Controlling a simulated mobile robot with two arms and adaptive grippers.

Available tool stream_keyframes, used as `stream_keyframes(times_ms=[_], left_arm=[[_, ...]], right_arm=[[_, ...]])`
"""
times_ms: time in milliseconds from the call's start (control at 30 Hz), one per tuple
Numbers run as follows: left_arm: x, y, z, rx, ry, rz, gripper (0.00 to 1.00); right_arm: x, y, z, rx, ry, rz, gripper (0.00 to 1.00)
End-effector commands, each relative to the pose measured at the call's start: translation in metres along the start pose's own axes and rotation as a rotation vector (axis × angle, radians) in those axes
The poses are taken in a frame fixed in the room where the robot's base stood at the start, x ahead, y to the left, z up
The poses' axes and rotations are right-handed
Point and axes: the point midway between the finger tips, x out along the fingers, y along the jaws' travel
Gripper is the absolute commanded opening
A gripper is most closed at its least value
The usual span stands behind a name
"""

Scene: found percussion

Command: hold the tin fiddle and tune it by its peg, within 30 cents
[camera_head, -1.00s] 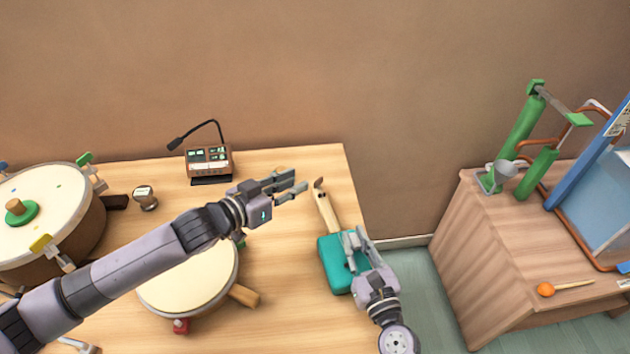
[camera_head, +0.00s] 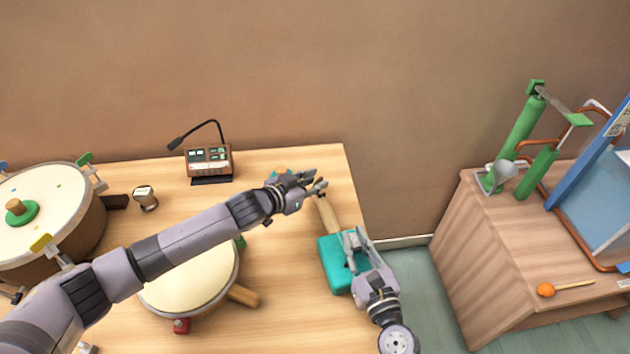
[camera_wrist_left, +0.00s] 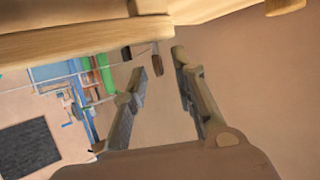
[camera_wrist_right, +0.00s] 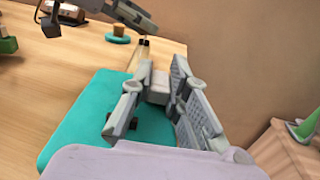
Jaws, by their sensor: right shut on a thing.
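The tin fiddle (camera_head: 334,262) has a teal box body and a pale wooden neck (camera_head: 327,213), and lies near the table's right edge. My right gripper (camera_head: 354,238) is shut on the fiddle at its body. The right wrist view shows the teal body (camera_wrist_right: 85,115) under its fingers. My left gripper (camera_head: 319,186) is at the far end of the neck and covers the peg in the head view. In the left wrist view its fingers are apart, with a dark brown peg (camera_wrist_left: 157,58) between or just beyond their tips. I cannot tell whether they touch it.
A tuner box (camera_head: 208,160) with a bent microphone stands at the back. A small drum (camera_head: 190,285) lies under my left arm, and a large drum (camera_head: 45,205) stands at left. A gap separates the table from a side cabinet (camera_head: 485,250).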

Motion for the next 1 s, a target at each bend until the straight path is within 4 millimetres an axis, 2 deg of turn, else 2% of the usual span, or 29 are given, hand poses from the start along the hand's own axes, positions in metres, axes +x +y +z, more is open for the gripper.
stream_keyframes(times_ms=[400, 767, 1000], left_arm=[[0.0065, 0.0002, 0.0002, 0.0, 0.0, 0.0, 0.25], [0.0063, 0.0001, 0.0004, 0.0, -0.001, 0.0, 0.01], [0.0062, 0.0002, 0.0004, 0.0, -0.001, 0.0, 0.0]], right_arm=[[0.0001, -0.0002, 0.0, 0.001, 0.0, 0.0, 0.0], [0.0001, -0.0001, 0.0, 0.001, 0.0, 0.0, 0.0], [0.0001, -0.0001, 0.0, 0.001, 0.0, 0.0, 0.0]])
